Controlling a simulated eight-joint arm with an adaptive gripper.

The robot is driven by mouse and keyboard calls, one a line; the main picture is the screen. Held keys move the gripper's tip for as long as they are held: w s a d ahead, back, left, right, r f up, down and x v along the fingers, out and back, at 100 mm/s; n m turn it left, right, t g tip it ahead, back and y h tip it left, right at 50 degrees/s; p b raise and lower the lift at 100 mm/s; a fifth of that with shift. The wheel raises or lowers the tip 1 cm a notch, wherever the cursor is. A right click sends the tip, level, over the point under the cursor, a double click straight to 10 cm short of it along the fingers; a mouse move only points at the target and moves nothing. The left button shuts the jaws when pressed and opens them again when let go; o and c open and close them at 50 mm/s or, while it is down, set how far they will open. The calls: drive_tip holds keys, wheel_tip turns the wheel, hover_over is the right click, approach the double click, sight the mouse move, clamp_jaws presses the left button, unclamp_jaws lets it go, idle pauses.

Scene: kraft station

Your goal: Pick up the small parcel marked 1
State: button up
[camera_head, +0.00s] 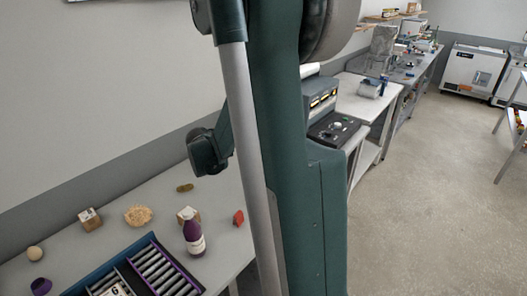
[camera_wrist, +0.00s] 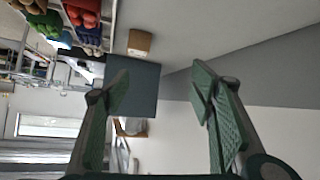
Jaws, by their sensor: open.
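Two small cardboard parcels stand on the grey table in the head view. One parcel (camera_head: 90,220) is at the left near the wall, with a pale label on top. I cannot read a 1 on either. My gripper (camera_wrist: 160,97) is open and empty in the wrist view, its two green fingers wide apart. The wrist view shows the room, with neither table parcel recognisable between the fingers.
A blue-edged tray (camera_head: 70,291) with rollers and a card marked 6 (camera_head: 117,290) lies at the table's front. Also on the table are a beige round lump (camera_head: 138,215), a pale ball (camera_head: 34,254), a purple cup (camera_head: 41,286), a green item (camera_head: 185,188) and a red item (camera_head: 239,218).

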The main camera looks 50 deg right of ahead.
drive_tip(key=d+f+m+h, duration=0.1)
drive_tip(key=d+f, duration=0.2)
drive_tip(key=d, duration=0.1)
drive_tip(key=d+f+m+g+h+b, duration=0.1)
drive_tip(key=d+f, duration=0.2)
drive_tip(key=d, duration=0.2)
drive_tip(key=d+f+m+g, duration=0.1)
drive_tip(key=d+f, duration=0.2)
drive_tip(key=d, duration=0.2)
drive_tip(key=shift+s+m+h, duration=0.2)
drive_tip(key=shift+m+h, duration=0.1)
drive_tip(key=shift+h, duration=0.1)
drive_tip(key=shift+b+x, duration=0.45)
drive_tip(key=shift+x, duration=0.85)
drive_tip(key=shift+b+x, duration=0.7)
drive_tip(key=shift+x, duration=1.85)
drive_tip(key=shift+s, duration=0.1)
drive_tip(key=c, duration=1)
